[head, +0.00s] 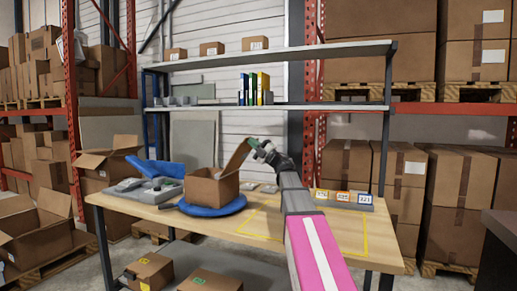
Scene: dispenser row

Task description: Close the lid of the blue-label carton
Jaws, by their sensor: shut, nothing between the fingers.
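An open brown carton (205,190) sits on a round blue turntable (200,210) on the wooden table. Its lid flap (237,157) stands up, tilted to the right, on the carton's right side. I cannot make out a blue label on it. My gripper (257,147) is shut and empty, at the right of the flap's upper part. It is very close to the flap; I cannot tell whether they touch. My arm reaches in from the lower right.
A grey device (155,187) lies left of the carton, with a blue chair back behind it. A small unit with several labels (343,197) stands at the table's right. Shelves with binders (254,89) rise behind. Two cartons (150,270) (210,281) lie below the table.

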